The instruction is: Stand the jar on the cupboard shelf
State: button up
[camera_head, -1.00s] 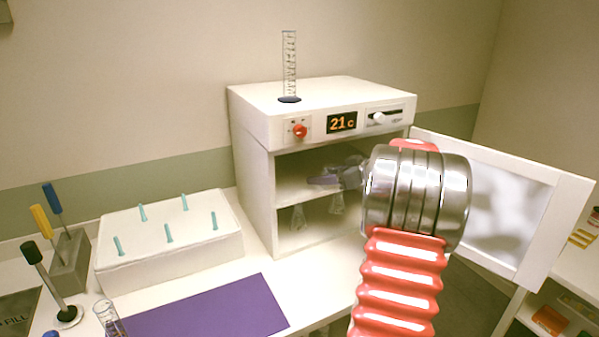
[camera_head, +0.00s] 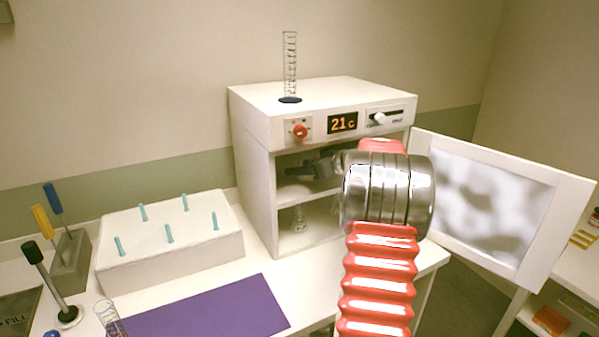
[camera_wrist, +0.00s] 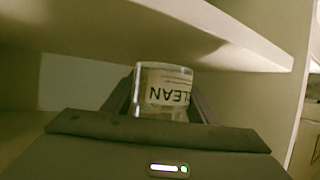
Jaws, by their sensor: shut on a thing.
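The jar is hard to make out there, partly behind my wrist. I cannot tell whether it touches the shelf.
The cupboard door (camera_head: 560,205) stands open on the right. Clear glassware (camera_head: 299,219) is in the lower compartment. A measuring cylinder (camera_head: 290,68) stands on top. A white peg block (camera_head: 165,265) and a purple mat (camera_head: 225,308) lie on the bench.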

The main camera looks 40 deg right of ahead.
jog(key=shift+w+f, duration=0.3)
jog(key=shift+w, duration=0.1)
jog(key=shift+f, duration=0.45)
jog(key=shift+f, duration=0.1)
jog(key=o, duration=1.1)
jog(key=shift+s+r, duration=0.35)
jog(key=shift+s, duration=0.2)
jog(key=v, duration=1.1)
